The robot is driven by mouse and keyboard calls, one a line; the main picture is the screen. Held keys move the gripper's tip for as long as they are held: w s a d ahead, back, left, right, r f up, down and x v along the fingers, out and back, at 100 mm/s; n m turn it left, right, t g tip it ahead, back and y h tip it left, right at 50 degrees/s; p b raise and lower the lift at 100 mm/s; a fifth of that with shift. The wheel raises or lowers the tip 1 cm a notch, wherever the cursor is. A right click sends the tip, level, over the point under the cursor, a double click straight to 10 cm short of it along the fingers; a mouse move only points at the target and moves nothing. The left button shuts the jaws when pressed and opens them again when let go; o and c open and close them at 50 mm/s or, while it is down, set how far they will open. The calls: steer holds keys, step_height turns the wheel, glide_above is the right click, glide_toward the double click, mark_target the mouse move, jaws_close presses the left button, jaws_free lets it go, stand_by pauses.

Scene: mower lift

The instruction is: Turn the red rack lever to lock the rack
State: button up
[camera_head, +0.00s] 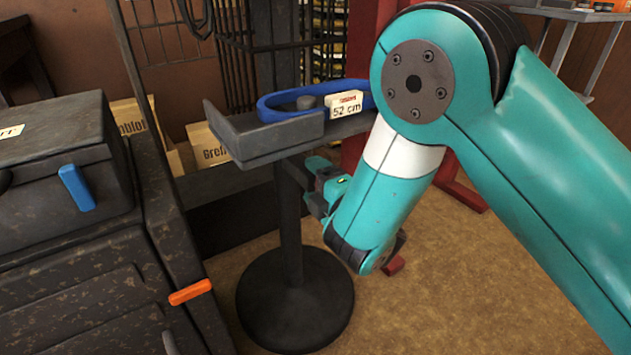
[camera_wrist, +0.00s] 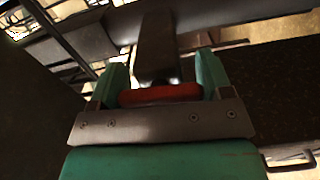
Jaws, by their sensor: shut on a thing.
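The red lever (camera_wrist: 160,94) shows in the wrist view as a short red bar lying crosswise between my fingers, at the near end of a dark bar (camera_wrist: 157,45). My gripper (camera_wrist: 158,85) is shut on it, with one finger at each end of the red part. In the head view my gripper (camera_head: 322,185) is low beside the dark post of a stand, just under the grey tray (camera_head: 262,140). The lever cannot be made out there. Whether the rack is locked cannot be told.
A blue loop (camera_head: 285,100) and a white "52 cm" label (camera_head: 345,104) are on the tray. The stand's round base (camera_head: 295,300) is on the floor. A dark cabinet (camera_head: 70,250) with an orange handle (camera_head: 190,291) stands at left. Cardboard boxes (camera_head: 207,147) are behind. Floor at lower right looks clear.

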steer(key=shift+f+n, duration=0.15)
steer(key=shift+n, duration=0.35)
steer(key=o, duration=0.9)
steer(key=shift+d, duration=0.1)
